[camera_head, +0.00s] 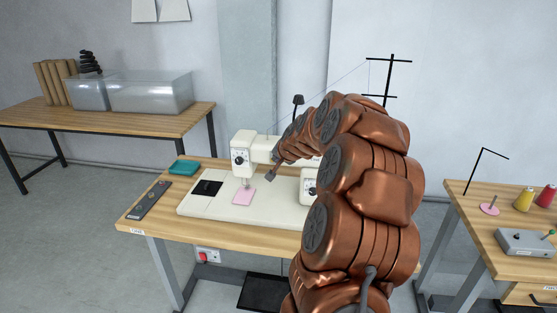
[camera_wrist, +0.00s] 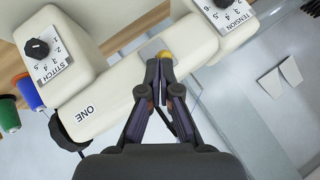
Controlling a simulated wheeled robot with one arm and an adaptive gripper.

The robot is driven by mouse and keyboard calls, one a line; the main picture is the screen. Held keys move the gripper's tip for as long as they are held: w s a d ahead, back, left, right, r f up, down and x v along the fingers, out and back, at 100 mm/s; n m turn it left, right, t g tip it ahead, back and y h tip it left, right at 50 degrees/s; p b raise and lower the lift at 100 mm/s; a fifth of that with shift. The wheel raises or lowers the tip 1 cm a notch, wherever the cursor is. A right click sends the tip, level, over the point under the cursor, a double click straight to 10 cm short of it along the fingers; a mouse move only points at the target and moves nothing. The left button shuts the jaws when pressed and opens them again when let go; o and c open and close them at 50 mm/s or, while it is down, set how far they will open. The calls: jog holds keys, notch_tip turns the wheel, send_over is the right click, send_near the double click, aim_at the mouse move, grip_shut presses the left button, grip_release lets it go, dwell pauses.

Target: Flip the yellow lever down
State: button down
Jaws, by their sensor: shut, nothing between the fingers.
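The yellow lever (camera_wrist: 166,55) shows in the wrist view as a small rounded yellow tip on a grey plate on the cream sewing machine's arm. My gripper (camera_wrist: 162,74) is shut and empty, with its fingertips just below the lever in the picture. They look very close to it, but I cannot tell whether they touch. The fingers partly hide the lever, and its position is unclear. In the head view my gripper (camera_head: 271,174) is in front of the sewing machine (camera_head: 240,157); the lever is not visible there.
A stitch dial (camera_wrist: 37,48) and a tension dial (camera_wrist: 222,3) flank the lever. Spools (camera_wrist: 27,91) show at the wrist view's left. The machine stands on a wooden table (camera_head: 160,229) with a pink cloth (camera_head: 244,197), teal box (camera_head: 184,167) and grey strip (camera_head: 150,200).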

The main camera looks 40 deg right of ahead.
jog(key=shift+s+a+f+b, duration=0.15)
jog(key=shift+f+b, duration=0.25)
jog(key=shift+b, duration=0.85)
jog(key=shift+a+f+n+t+h+b, duration=0.1)
jog(key=shift+f+n+t+h+b, duration=0.15)
jog(key=shift+t+h+b, duration=0.75)
dwell(1.2)
jog(key=shift+r+g+y, duration=0.15)
jog(key=shift+g+y, duration=0.15)
dwell(0.3)
jog(key=shift+r, duration=0.7)
